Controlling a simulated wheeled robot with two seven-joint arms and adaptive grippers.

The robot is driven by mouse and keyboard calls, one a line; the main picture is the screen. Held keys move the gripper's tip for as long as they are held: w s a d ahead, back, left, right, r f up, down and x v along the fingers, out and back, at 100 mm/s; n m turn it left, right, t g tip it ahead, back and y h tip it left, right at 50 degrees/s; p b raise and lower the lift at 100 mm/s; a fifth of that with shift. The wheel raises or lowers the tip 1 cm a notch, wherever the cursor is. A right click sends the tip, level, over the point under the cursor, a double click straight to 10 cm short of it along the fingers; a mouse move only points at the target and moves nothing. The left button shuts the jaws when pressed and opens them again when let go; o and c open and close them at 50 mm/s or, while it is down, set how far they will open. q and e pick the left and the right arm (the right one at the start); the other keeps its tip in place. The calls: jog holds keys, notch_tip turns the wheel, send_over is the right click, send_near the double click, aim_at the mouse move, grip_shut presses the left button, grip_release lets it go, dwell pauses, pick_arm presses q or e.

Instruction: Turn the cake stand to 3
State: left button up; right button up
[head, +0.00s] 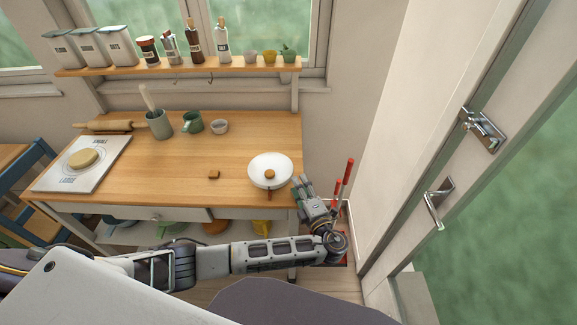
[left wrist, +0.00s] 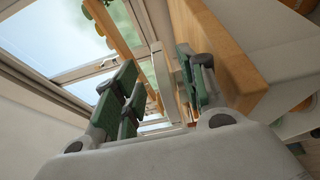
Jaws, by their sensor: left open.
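The cake stand (head: 258,165) is a white round plate near the right front corner of the wooden table. A small brown knob (head: 270,174) is at its middle, and a reddish-brown piece shows at its front edge. I cannot make out any numbers on it. My left gripper (head: 302,184) is open and empty, just right of the stand beside the table's right edge. In the left wrist view, my green-padded fingers (left wrist: 158,72) are apart, with a pale upright edge beyond and between them; I cannot tell if it is the stand. My right gripper is not in view.
A small wooden block (head: 214,175) lies left of the stand. Cups, a utensil pot (head: 159,125), a rolling pin and a white board (head: 60,180) with dough stand farther left. Red-handled tools (head: 345,175) rise right of my gripper. The door (head: 440,150) is at right.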

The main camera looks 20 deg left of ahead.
aim_at(288, 165)
pick_arm(q)
jog(key=b+x, duration=0.1)
jog(key=x, duration=1)
jog(key=shift+s, duration=0.1)
grip_shut()
